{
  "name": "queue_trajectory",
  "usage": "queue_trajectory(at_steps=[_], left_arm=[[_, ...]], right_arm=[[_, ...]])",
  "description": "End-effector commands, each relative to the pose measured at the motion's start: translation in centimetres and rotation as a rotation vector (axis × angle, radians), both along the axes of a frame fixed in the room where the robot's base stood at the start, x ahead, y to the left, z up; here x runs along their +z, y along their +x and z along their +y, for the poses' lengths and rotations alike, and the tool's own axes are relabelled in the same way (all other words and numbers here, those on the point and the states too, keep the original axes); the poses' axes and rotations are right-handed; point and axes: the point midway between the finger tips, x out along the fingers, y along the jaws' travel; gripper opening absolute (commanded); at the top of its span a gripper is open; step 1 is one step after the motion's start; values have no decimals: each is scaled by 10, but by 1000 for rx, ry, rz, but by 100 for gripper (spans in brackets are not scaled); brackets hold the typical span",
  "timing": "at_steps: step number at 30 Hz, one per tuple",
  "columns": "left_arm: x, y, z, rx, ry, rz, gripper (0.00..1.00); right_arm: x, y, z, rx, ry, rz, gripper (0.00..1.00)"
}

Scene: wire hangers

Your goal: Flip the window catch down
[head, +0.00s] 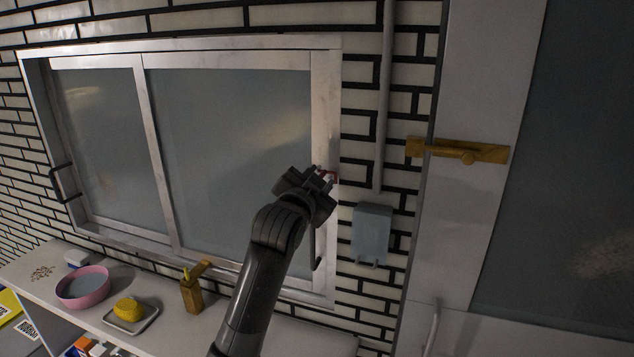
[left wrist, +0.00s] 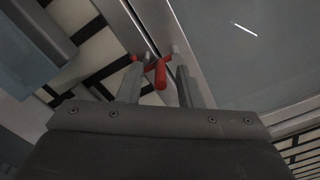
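The window catch (head: 333,173) is a small red part on the right upright of the white window frame (head: 326,110). In the head view my left gripper (head: 325,178) is at it and hides part of it. In the left wrist view the red catch (left wrist: 159,74) shows between the two fingers of my left gripper (left wrist: 157,77), with its red lever pointing toward the palm. The fingers stand apart on either side of the lever, with gaps visible. Whether either finger touches it I cannot tell. My right gripper is not in view.
A grey box (head: 371,232) and a pipe (head: 384,110) are on the wall right of the window. A brass bolt (head: 460,150) is farther right. Below, a shelf (head: 160,335) holds a pink bowl (head: 82,287), a yellow sponge (head: 129,309) and a brown dispenser (head: 192,296).

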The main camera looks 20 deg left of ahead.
Motion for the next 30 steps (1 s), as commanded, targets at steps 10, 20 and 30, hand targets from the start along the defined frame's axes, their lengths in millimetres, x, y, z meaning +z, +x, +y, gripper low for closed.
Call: queue_trajectory(at_steps=[10,20,30], left_arm=[[-3,-29,1,-1,-1,-3,33],[-2,-88,3,-1,0,-5,33],[-2,-148,5,-1,0,-4,33]], right_arm=[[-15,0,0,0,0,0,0],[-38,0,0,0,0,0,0],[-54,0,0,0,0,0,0]])
